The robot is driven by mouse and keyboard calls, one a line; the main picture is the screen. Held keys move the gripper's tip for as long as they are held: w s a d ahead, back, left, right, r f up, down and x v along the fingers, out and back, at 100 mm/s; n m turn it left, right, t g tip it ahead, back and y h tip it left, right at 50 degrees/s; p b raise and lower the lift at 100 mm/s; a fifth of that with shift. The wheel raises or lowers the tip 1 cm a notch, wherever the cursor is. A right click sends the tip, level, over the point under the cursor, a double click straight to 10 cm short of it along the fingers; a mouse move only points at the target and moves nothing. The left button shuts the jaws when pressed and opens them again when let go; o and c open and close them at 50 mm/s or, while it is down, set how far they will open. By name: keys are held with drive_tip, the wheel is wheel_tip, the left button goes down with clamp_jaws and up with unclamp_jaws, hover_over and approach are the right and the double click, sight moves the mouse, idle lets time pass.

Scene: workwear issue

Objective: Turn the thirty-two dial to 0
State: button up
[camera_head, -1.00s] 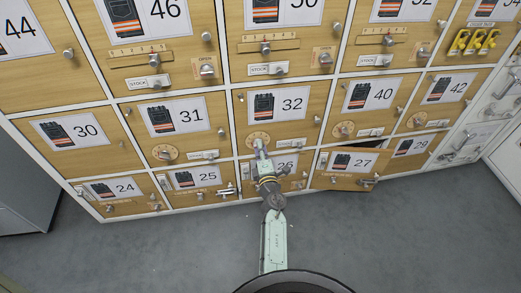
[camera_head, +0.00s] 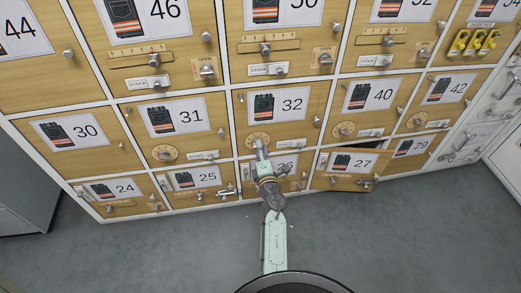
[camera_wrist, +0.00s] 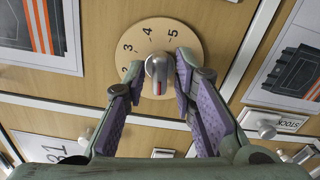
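The thirty-two dial (camera_head: 259,137) is a round, pale disc on the wooden door labelled 32 (camera_head: 291,102). In the wrist view the dial (camera_wrist: 143,29) shows the numbers 5, 4, 3 and 2 along its upper and left edge. Its grey knob (camera_wrist: 158,66) has a red mark facing the bottom of the picture. My gripper (camera_head: 260,146) is at the dial in the head view. The remaining numbers are hidden by the knob and fingers.
Door 27 (camera_head: 352,168) below right stands ajar. Doors 31 (camera_head: 188,115) and 40 (camera_head: 383,95) beside it have similar dials. Small knobs and latches stick out from the doors around. The grey floor (camera_head: 170,250) in front is clear.

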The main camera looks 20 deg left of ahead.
drive_tip(key=shift+o, duration=0.6)
drive_tip(key=v, duration=1.2)
